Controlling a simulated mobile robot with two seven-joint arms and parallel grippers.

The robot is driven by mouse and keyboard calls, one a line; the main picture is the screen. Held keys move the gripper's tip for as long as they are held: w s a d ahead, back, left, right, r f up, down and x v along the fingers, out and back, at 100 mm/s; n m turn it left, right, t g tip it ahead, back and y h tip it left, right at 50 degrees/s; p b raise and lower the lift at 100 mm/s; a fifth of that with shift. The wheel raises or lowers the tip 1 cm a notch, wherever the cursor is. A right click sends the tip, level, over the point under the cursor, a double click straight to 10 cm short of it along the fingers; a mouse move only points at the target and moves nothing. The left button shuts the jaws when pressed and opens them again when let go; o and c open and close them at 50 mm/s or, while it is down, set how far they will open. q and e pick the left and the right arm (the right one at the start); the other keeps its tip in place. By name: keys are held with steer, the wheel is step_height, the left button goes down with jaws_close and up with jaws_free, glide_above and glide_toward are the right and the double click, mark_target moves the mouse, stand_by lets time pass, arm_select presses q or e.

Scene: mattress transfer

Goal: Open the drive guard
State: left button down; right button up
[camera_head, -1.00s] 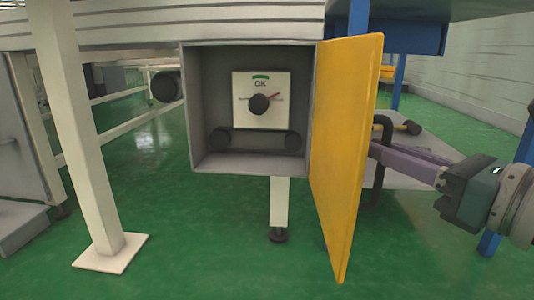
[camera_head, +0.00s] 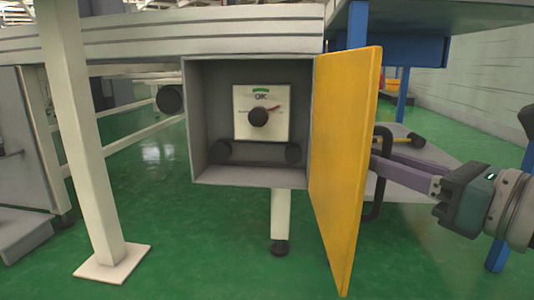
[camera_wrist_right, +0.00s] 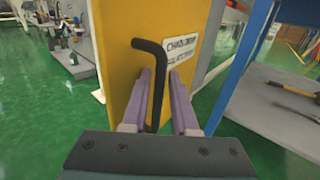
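The drive guard is a yellow panel (camera_head: 345,170), swung out from the right edge of a grey box (camera_head: 200,125). Inside the open box are a white gauge plate (camera_head: 245,128) marked OK and dark rollers. In the right wrist view the yellow panel (camera_wrist_right: 118,45) carries a black bent handle (camera_wrist_right: 152,45) and a white label. My right gripper (camera_head: 380,162) is on the panel's outer side; its fingertips are partly hidden by the panel. In the wrist view its purple fingers (camera_wrist_right: 165,80) are apart, with the handle between them. Contact is unclear. My left gripper is not in view.
A cream post (camera_head: 85,140) stands left of the box. A blue post (camera_wrist_right: 240,65) and a low grey platform (camera_wrist_right: 275,115) with a yellow-handled tool are right of the gripper.

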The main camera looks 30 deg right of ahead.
steer(key=shift+s+f, duration=0.1)
steer(key=shift+s, duration=0.25)
steer(key=s+b, duration=0.5)
steer(key=s, duration=0.4)
steer(key=shift+d, duration=0.4)
steer(key=shift+s, duration=0.15)
